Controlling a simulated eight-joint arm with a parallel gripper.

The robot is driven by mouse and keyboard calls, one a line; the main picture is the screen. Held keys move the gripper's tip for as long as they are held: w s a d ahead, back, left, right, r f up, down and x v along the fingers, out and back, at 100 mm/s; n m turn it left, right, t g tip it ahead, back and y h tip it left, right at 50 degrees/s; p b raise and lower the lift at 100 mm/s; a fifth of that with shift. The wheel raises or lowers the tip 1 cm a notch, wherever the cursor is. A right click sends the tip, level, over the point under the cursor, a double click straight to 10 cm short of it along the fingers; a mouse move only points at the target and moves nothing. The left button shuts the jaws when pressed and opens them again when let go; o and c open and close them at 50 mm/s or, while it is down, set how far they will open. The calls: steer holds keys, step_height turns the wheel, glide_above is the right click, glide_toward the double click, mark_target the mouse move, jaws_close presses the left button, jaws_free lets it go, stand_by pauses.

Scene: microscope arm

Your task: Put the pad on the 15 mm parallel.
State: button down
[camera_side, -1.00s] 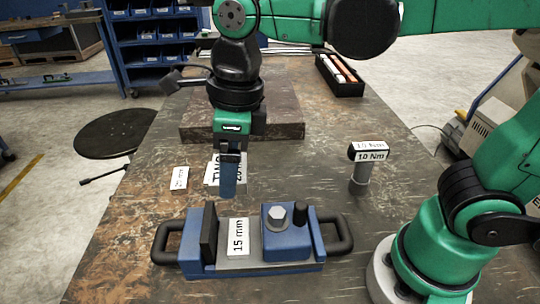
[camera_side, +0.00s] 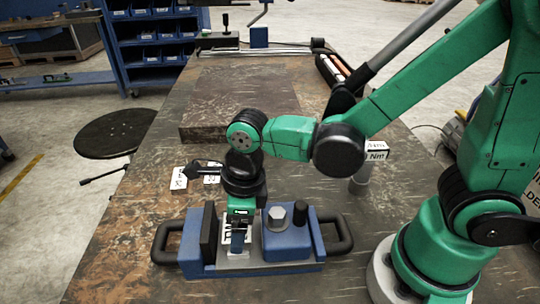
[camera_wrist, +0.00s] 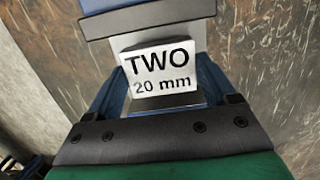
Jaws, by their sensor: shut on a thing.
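The pad, a white block labelled "TWO 20 mm" (camera_wrist: 162,72), sits between my fingers in the wrist view. My gripper (camera_side: 237,246) is shut on it, low over the bed of the blue vise (camera_side: 196,254), between the dark jaw plate (camera_side: 208,236) on the left and the blue block with a hex bolt (camera_side: 287,240) on the right. A white face of the pad (camera_side: 227,238) shows beside my fingers in the side view. The 15 mm parallel is hidden or cannot be told apart beneath the pad and gripper. I cannot tell whether the pad touches it.
Two small white labelled pieces (camera_side: 179,180) (camera_side: 212,172) lie behind the vise. A post labelled in Nm (camera_side: 362,180) stands to the right. A dark slab (camera_side: 240,100) lies farther back, with a black tray of rods (camera_side: 330,72) to its right. The left table area is clear.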

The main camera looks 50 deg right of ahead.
steer(key=shift+f, duration=0.15)
jaws_free()
step_height(320, 180, up, 12)
steer(key=s+d, duration=0.1)
steer(key=d+f+n+t, duration=0.1)
steer(key=d+n+t, duration=0.2)
steer(key=n, duration=1)
steer(key=w+d+f+n+t+h, duration=0.1)
steer(key=d+f+n+t, duration=0.1)
steer(key=d+n, duration=0.6)
steer(key=n+t, duration=0.1)
steer(key=n, duration=0.5)
steer(key=shift+w+d, duration=0.25)
steer(key=shift+f, duration=0.1)
